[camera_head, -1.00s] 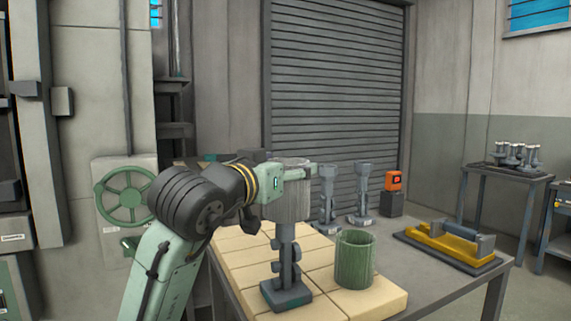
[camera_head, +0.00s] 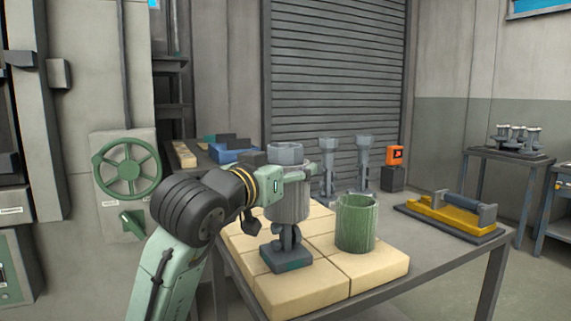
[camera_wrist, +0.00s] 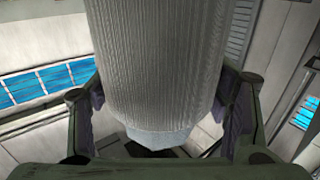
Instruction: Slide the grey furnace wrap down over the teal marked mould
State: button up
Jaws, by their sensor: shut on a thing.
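The grey furnace wrap (camera_head: 290,205) is a ribbed upright sleeve around the upper part of the teal marked mould (camera_head: 287,258). The mould's faceted cup stands out above the wrap, and its lower stem and blue-grey teal base show below it. The base rests on pale blocks. My gripper (camera_head: 292,182) is shut on the wrap near its upper part. In the wrist view the wrap (camera_wrist: 155,70) fills the space between the fingers of my gripper (camera_wrist: 160,105), and a pale faceted end (camera_wrist: 157,140) sticks out of it. The mould's middle is hidden inside the wrap.
A green ribbed sleeve (camera_head: 356,223) stands on the blocks (camera_head: 372,268) just right of the mould. Two grey moulds (camera_head: 327,172) (camera_head: 363,165) stand behind. A yellow tool (camera_head: 445,211) lies on the right of the table, and an orange device (camera_head: 395,156) sits at the back.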

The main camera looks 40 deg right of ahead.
aim_at(276, 209)
jog(key=shift+f+b, duration=2.05)
jog(key=shift+f, duration=1.4)
jog(key=shift+a, duration=0.15)
jog(key=o, duration=1.2)
jog(key=v, duration=1.2)
